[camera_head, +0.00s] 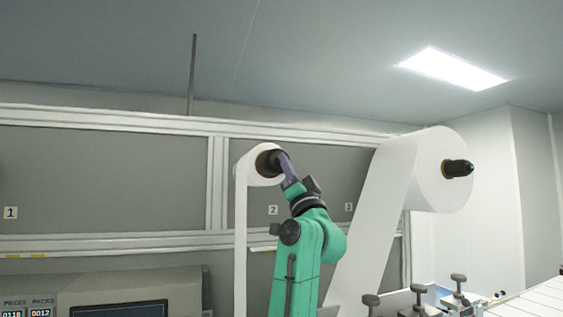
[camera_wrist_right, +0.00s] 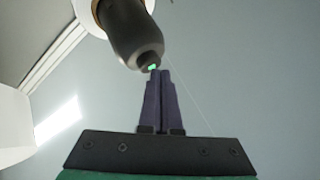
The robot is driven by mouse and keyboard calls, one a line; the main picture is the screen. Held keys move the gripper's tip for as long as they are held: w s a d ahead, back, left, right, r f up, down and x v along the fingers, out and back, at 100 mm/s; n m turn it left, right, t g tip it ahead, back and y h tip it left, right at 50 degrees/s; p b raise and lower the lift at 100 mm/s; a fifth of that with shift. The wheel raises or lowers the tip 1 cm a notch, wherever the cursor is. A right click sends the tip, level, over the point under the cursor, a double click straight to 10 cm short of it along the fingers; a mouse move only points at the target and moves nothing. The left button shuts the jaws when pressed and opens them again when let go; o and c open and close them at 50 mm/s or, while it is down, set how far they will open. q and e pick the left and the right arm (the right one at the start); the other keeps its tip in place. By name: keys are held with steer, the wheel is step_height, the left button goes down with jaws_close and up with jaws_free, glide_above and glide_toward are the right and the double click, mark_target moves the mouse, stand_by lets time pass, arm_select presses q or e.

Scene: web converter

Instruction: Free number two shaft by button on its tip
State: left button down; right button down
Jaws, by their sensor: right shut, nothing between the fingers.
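The number two shaft (camera_head: 268,161) is a dark cylinder through a small white roll (camera_head: 254,178), above the "2" label (camera_head: 272,210). In the right wrist view, the dark shaft (camera_wrist_right: 130,32) points toward my fingers. A green button (camera_wrist_right: 153,67) shows on its tip. My right gripper (camera_head: 281,156) is at the shaft's tip in the head view. In the right wrist view, my right gripper (camera_wrist_right: 159,74) is shut and empty, its fingertips right beside the button. Whether they touch it I cannot tell. My left gripper is not in view.
A larger white roll (camera_head: 440,170) on a dark shaft (camera_head: 457,169) with a green tip stands to the right, its web running down. A control panel (camera_head: 130,290) is at the lower left. Black knobs (camera_head: 458,280) stand at the lower right. Left of the small roll is clear.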

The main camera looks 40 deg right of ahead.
steer(key=shift+y, duration=0.3)
steer(key=shift+w+d, duration=0.15)
steer(key=shift+w, duration=0.2)
steer(key=shift+w+r+p, duration=0.1)
steer(key=shift+p, duration=0.2)
stand_by(0.3)
steer(key=shift+s+b, duration=0.35)
steer(key=shift+s, duration=0.05)
steer(key=shift+a, duration=0.2)
steer(key=s+b, duration=0.1)
steer(key=s, duration=0.1)
steer(key=s+a+b, duration=0.2)
steer(key=s, duration=0.1)
steer(key=shift+s, duration=0.3)
